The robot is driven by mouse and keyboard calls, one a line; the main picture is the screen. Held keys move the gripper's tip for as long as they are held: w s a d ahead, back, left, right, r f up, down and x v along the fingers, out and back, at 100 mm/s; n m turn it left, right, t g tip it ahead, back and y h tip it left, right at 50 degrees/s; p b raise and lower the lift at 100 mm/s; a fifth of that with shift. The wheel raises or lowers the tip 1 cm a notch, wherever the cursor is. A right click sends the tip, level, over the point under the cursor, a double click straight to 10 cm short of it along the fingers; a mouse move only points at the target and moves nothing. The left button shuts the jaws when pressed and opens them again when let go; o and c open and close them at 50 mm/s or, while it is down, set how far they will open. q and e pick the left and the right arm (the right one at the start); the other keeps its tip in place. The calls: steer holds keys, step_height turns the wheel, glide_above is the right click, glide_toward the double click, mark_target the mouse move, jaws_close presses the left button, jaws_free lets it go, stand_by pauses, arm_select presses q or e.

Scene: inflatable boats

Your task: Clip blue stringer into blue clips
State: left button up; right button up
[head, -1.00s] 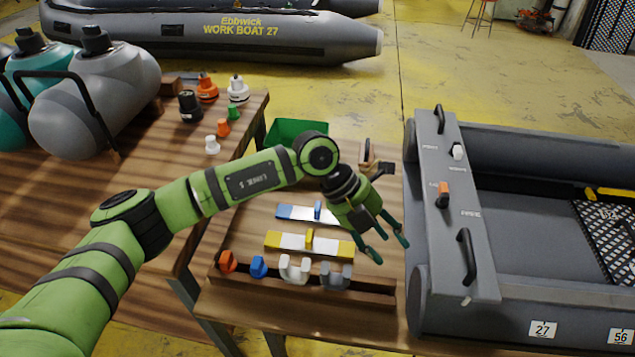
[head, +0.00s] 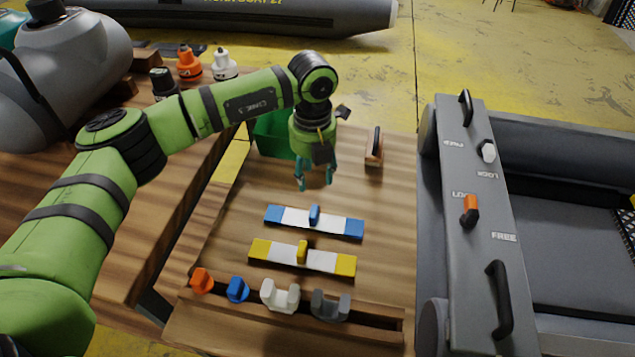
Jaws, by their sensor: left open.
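The blue stringer (head: 340,226) is a flat white bar with blue ends and an upright blue grip in its middle. It lies on the wooden bench behind a similar yellow one. My left gripper (head: 315,184) points down with its two teal fingers apart and empty. It is in the air above the bench, and in the picture its tips are just above the blue stringer's grip, apart from it. No blue clips can be made out for sure. My right gripper is not in view.
A yellow stringer (head: 325,261) lies in front. A front rack holds an orange part (head: 201,281), a blue part (head: 237,289), a white part (head: 279,296) and a grey part (head: 330,306). A green bin (head: 271,134) stands behind. The grey boat (head: 557,190) is at right.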

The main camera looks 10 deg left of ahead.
mark_target(314, 211)
arm_select(q)
steer(key=f+b, duration=0.1)
steer(key=f, duration=0.1)
steer(key=f+b, duration=0.1)
steer(key=shift+s+f+b, duration=0.3)
steer(key=shift+f, duration=0.3)
steer(key=shift+f+b, duration=0.3)
step_height(314, 211, down, 8)
steer(key=b, duration=0.5)
steer(key=shift+r, duration=0.1)
steer(key=shift+f+b, duration=0.45)
steer(key=shift+f, duration=0.05)
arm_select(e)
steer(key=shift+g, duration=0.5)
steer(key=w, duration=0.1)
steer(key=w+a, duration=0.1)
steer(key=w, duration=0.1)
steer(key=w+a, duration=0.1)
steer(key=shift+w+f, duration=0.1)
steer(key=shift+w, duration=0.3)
arm_select(q)
jaws_close()
